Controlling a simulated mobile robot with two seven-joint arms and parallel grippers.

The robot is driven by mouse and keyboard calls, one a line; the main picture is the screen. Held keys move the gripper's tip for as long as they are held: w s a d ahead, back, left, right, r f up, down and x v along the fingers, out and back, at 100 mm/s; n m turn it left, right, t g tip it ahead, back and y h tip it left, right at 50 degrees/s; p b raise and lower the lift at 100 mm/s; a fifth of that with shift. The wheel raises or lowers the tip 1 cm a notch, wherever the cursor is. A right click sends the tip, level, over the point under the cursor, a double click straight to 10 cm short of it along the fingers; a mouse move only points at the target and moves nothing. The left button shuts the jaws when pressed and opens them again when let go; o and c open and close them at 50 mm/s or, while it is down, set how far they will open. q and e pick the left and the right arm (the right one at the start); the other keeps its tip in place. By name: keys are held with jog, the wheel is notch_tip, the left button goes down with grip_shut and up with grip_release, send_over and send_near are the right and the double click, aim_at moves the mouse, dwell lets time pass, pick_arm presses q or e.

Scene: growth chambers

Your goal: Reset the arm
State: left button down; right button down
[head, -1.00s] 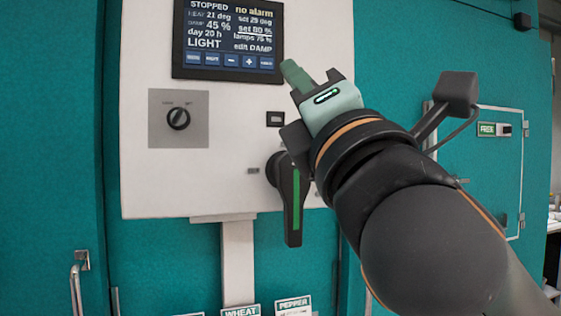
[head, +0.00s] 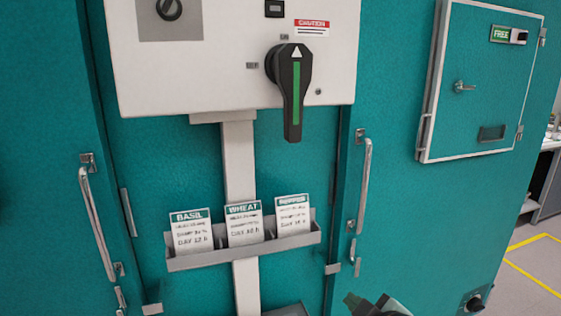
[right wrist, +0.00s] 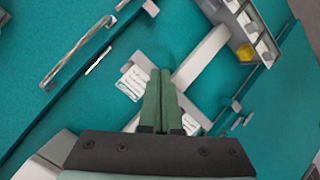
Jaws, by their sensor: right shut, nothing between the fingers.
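My right gripper (head: 372,304) shows only in part at the bottom edge of the head view, right of centre, low in front of the teal chamber front. In the right wrist view its two green fingers (right wrist: 161,75) are together with nothing between them. They appear in front of the teal surface, apart from the objects there as far as I can tell. The rest of my right arm is out of the head view. My left gripper is in neither view.
A white control panel (head: 190,80) carries a black rotary handle (head: 291,90), pointing down. Below is a grey card holder (head: 205,260) with basil, wheat and pepper cards. Metal door handles (head: 97,222) stand out either side. A small closed door (head: 470,125) marked FREE is at right.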

jog(key=s+d+f+m+g+h, duration=0.1)
jog(key=s+d+f+m+g, duration=0.3)
jog(key=s+f, duration=0.75)
jog(key=s+d+f+m+g+h, duration=0.1)
jog(key=s+d+f+m+g, duration=0.35)
jog(key=s+f, duration=0.75)
jog(key=w+a+f+t+y+p, duration=0.2)
jog(key=w+a+f+t+p, duration=0.1)
jog(key=f, duration=0.4)
jog(key=shift+w+a+t, duration=0.3)
jog(key=shift+a+t, duration=0.6)
jog(key=shift+t, duration=0.45)
